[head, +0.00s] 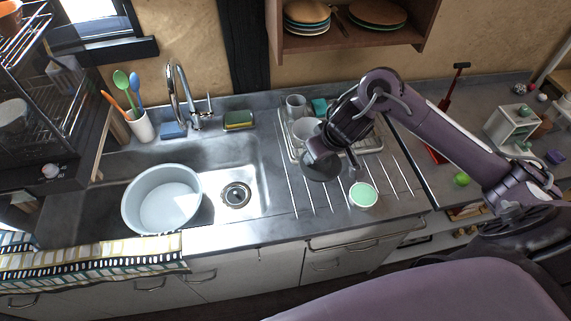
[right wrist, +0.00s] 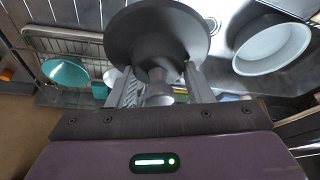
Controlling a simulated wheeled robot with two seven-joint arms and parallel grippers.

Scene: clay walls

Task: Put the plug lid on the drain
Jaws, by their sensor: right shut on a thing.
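The plug lid (head: 321,168) is a dark grey disc with a knob; it hangs over the ribbed drainboard, right of the sink. In the right wrist view, the lid (right wrist: 150,38) fills the top middle, its knob between my fingers. My right gripper (head: 318,149) is shut on the knob; it also shows in the right wrist view (right wrist: 158,84). The drain (head: 236,194) is a dark round strainer in the sink floor, uncovered, left of the lid. My left gripper is not in view.
A pale blue tub (head: 185,214) stands in the sink, left of the drain. A green-topped cup (head: 362,195) stands on the drainboard near the lid. A dish rack (head: 371,148) with cups stands behind. The faucet (head: 181,95) rises behind the sink.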

